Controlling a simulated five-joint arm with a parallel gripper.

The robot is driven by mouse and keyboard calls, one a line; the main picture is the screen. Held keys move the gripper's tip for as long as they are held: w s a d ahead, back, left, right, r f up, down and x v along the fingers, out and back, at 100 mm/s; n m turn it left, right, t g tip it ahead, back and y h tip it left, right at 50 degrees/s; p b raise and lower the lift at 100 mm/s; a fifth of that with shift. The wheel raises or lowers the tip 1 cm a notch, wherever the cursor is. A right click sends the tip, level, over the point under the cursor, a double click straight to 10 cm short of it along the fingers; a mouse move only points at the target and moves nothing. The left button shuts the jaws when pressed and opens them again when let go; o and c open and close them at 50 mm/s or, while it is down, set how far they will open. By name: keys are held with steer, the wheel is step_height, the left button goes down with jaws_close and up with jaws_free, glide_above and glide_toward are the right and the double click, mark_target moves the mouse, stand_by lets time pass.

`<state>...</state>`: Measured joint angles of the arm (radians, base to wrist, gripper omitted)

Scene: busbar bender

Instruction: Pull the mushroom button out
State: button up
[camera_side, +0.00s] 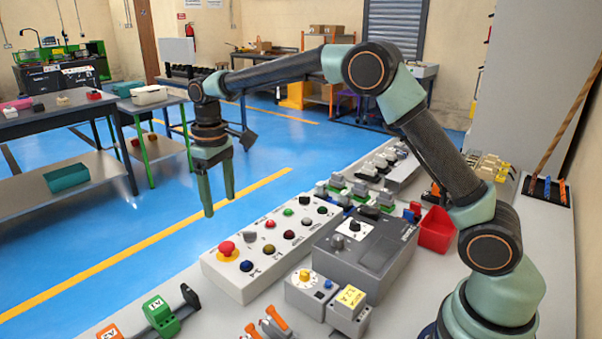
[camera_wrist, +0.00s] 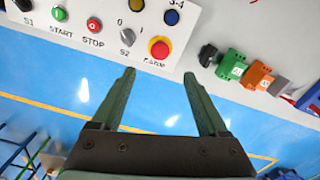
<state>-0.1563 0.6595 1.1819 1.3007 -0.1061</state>
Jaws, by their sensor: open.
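The red mushroom button (camera_side: 227,247) sits on a yellow ring at the near left end of the pale control box (camera_side: 232,284). In the wrist view the mushroom button (camera_wrist: 159,48) is above and between my fingertips, labelled E.STOP. My gripper (camera_side: 219,198) points down with its fingers apart, beyond the box's edge over the blue floor in the picture. In the wrist view my gripper (camera_wrist: 158,76) is open and empty, with the button beyond the fingertips. No contact with the button shows. Whether the button is pressed in cannot be told.
Other buttons and selector knobs (camera_side: 250,237) crowd the same box. A grey device box (camera_side: 405,258) and a red bin (camera_side: 436,229) stand to its right. Green (camera_side: 160,313) and orange terminal blocks are near the front edge. Open floor lies left of the bench.

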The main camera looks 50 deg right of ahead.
mark_target(226, 244)
step_height(226, 244, down, 11)
steer(key=shift+r, duration=0.1)
stand_by(0.3)
jaws_close()
stand_by(1.4)
